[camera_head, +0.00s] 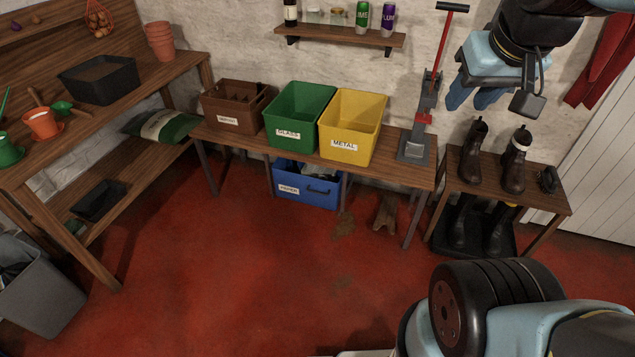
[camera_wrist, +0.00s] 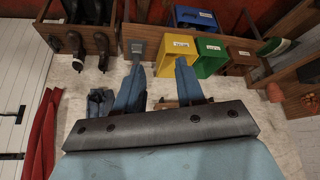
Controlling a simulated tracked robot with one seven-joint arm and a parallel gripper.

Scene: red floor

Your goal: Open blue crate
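The blue crate (camera_head: 288,188) sits low under the wooden bench, with a white "PAPER" label and a dark handle on its front. Its upper part is partly hidden by the bench top, and some pale contents show at its top. It also shows in the wrist view (camera_wrist: 207,21), upside down near the top edge. My gripper (camera_head: 469,104) is raised near the wall, above the boots and well to the right of the crate. In the wrist view my gripper (camera_wrist: 159,66) has its two blue fingers apart, with nothing held between them.
On the bench (camera_head: 400,168) stand a brown crate (camera_head: 228,120), a green crate (camera_head: 287,132), a yellow crate (camera_head: 345,150) and a grey-red press (camera_head: 416,145). A boot rack (camera_head: 545,197) stands to the right. Brown scraps (camera_head: 343,225) lie near the crate. The red floor in front is open.

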